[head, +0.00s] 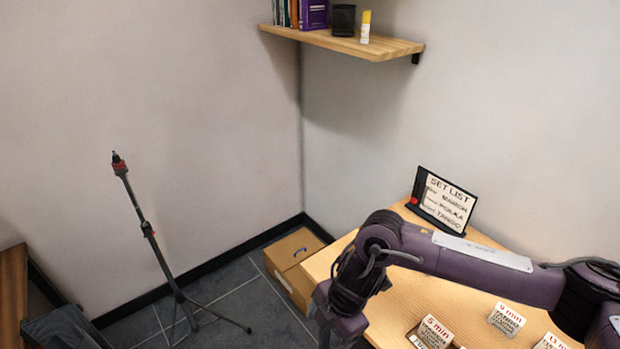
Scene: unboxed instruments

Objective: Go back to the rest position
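My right arm reaches in from the right edge over the wooden table (397,296). It bends down at the table's left side and leaves through the bottom of the head view. My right gripper is not visible. My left arm and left gripper are not in view.
A set list board (446,201) stands at the table's back, with several small cards such as the "5 min" card (433,333) in front. A cardboard box (294,262) sits on the floor in the corner. A tripod stand (150,232) stands left. A wall shelf (345,42) holds books.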

